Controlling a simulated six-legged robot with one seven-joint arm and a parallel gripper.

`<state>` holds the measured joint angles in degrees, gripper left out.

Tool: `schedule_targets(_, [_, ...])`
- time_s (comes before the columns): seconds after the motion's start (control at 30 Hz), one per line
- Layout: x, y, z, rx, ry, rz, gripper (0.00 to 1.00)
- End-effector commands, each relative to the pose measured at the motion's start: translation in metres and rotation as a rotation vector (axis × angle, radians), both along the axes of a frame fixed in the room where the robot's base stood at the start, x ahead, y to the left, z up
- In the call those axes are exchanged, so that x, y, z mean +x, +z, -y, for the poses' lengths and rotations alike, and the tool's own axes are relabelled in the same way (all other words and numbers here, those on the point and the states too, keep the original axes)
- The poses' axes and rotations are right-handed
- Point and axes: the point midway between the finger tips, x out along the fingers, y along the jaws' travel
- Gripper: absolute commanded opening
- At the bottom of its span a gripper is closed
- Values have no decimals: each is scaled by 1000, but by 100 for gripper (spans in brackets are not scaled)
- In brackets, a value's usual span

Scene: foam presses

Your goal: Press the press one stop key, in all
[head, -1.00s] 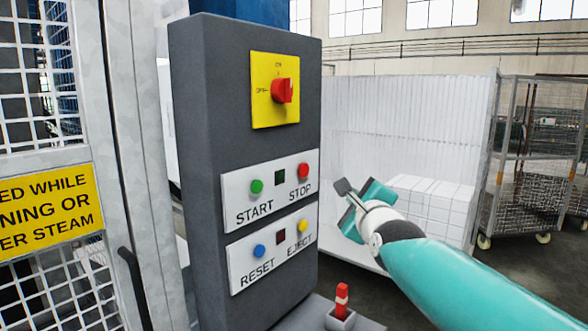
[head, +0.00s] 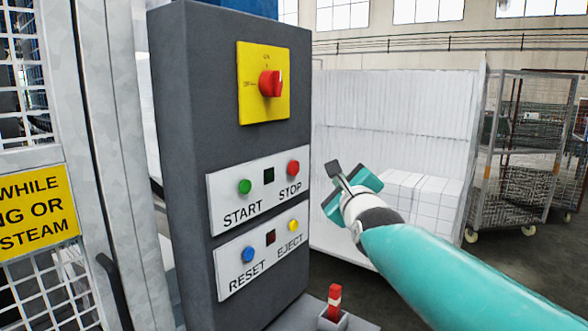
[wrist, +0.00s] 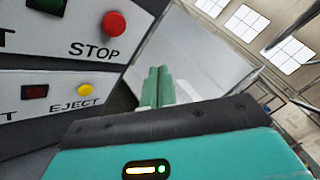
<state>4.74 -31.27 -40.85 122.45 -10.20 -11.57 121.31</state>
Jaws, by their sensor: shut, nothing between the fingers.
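The red stop key (head: 293,168) sits at the upper right of the white START/STOP plate (head: 214,190) on a dark grey control box (head: 190,120). The stop key also shows in the wrist view (wrist: 114,23), at the upper left, with the word STOP under it. My gripper (head: 333,167) is to the right of the box in the head view, apart from the key. Its two teal fingers (wrist: 160,84) are together and empty in the wrist view, pointing past the right edge of the box.
A green start key (head: 245,187) is left of the stop key. Below are a blue reset key (head: 249,254) and a yellow eject key (head: 293,226). A red rotary switch (head: 270,83) is above. A red-and-white object (head: 334,302) stands below the box. A wire cart (head: 500,180) is at right.

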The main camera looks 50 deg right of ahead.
Motion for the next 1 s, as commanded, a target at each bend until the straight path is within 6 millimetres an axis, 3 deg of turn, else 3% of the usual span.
schedule_targets(0.53, [73,-1,-5,-1,4,-3,0])
schedule_targets(1.0, [84,0,-6,0,2,0,0])
